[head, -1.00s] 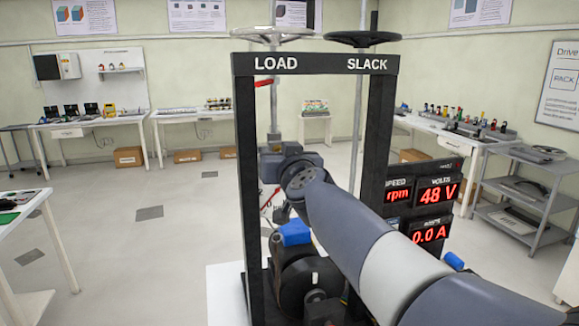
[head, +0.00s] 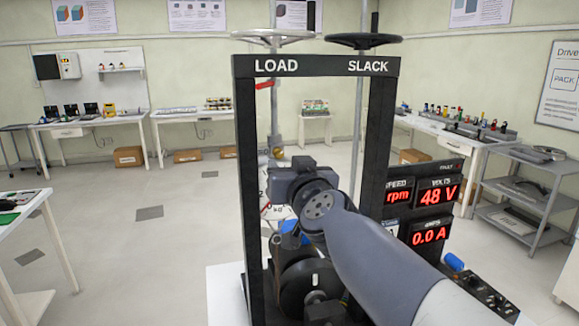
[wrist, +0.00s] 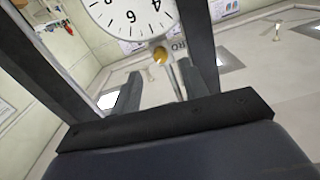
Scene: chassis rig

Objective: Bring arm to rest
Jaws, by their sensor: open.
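My arm reaches through the black rig frame (head: 244,170), between the posts marked LOAD and SLACK. In the head view my wrist hides the jaws. In the wrist view my gripper (wrist: 159,88) is open, with nothing seen between its two grey fingers. Beyond the fingers is a white dial (wrist: 132,14) with black numbers, cut off by the top edge. A brass knob (wrist: 160,55) and a thin metal rod show below it. Any contact between the fingers and these parts cannot be told.
Handwheels (head: 362,40) top the frame. A black wheel (head: 310,285) sits low inside it, and a red-digit panel (head: 436,192) stands to the right. A shelf cart (head: 525,205) is at the far right, a table (head: 30,215) at the left. Open floor lies left of the rig.

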